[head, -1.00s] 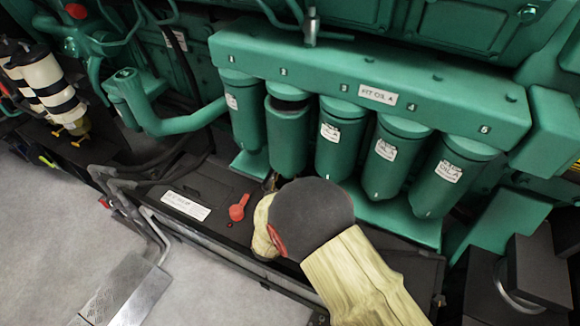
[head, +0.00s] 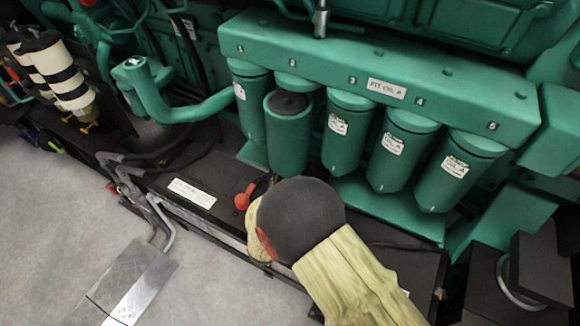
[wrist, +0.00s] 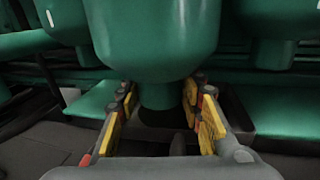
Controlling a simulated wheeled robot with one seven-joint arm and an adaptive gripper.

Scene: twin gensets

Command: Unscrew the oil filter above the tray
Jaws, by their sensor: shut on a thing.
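The unscrewed green oil filter (head: 289,130) is clear of its head at position 2, with its round black top showing in the head view. It stands roughly upright in front of the filter row. In the wrist view its body (wrist: 155,40) fills the upper middle. My gripper (wrist: 160,112) has its yellow-padded fingers on both sides of the narrow lower end of the filter and is shut on it. My wrist hides the fingers in the head view. The green tray (head: 395,215) lies under the row, partly hidden by my arm.
A red handle (head: 244,197) sits on the black ledge (head: 205,175). Grey floor (head: 60,230) is open at left.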

